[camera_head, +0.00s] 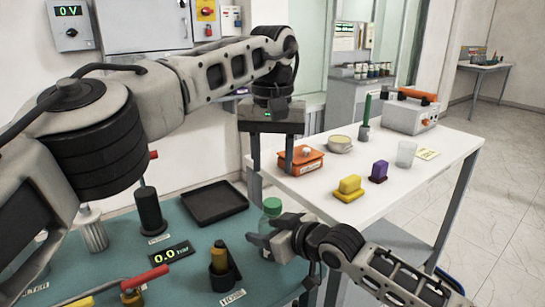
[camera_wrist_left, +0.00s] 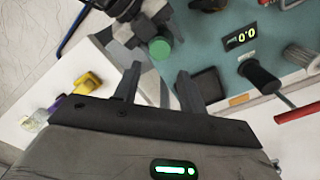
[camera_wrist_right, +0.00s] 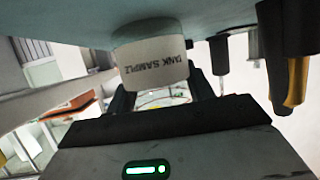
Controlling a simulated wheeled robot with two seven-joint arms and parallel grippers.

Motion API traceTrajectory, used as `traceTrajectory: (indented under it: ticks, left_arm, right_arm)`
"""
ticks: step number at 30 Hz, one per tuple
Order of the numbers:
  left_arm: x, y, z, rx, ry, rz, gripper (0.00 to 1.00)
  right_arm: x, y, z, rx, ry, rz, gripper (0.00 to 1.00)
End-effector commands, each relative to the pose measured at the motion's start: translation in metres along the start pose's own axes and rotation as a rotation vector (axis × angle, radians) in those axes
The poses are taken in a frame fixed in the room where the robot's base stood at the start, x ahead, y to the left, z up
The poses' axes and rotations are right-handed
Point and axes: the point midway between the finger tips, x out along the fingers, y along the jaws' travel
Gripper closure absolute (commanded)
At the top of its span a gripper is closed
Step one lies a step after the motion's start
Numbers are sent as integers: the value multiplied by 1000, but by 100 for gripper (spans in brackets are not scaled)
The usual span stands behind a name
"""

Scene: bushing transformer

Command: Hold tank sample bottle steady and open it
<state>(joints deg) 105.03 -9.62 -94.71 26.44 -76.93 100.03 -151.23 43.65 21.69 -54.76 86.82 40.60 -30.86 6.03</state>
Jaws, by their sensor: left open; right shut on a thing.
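The tank sample bottle (camera_head: 264,224) has a green cap (camera_head: 271,206) and is near the right edge of the teal bench. My right gripper (camera_head: 268,242) is shut on its body from the right. In the right wrist view the white label reading TANK SAMPLE (camera_wrist_right: 155,68) sits between the fingers. My left gripper (camera_head: 272,165) is open and empty, pointing down above the bottle. In the left wrist view the green cap (camera_wrist_left: 160,48) shows beyond the open fingers, apart from them.
The teal bench (camera_head: 185,235) holds a black tray (camera_head: 215,203), a black cylinder (camera_head: 150,212), a 0.0 display (camera_head: 171,253) and a yellow-brown item in a black holder (camera_head: 219,262). A white table (camera_head: 330,205) at right bears an orange box (camera_head: 300,160), yellow and purple blocks and a glass.

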Motion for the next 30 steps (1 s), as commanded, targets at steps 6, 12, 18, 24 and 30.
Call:
traceTrajectory:
  ticks: [6, 12, 18, 24, 30]
  left_arm:
    - [23, -1, 0, 25, -4, 0, 59]
    - [54, 0, 1, 23, -4, 0, 59]
    - [75, 0, 0, 21, -2, 0, 59]
    - [80, 0, 0, 20, -1, 1, 59]
    - [80, 0, 0, 20, -1, 1, 70]
  right_arm:
    - [0, 0, 0, 0, 0, 0, 100]
    - [0, 0, 0, 0, 0, 0, 100]
    - [0, 0, 0, 0, 0, 0, 100]
    - [0, 0, 0, 0, 0, 0, 100]
    - [0, 0, 0, 0, 0, 0, 100]
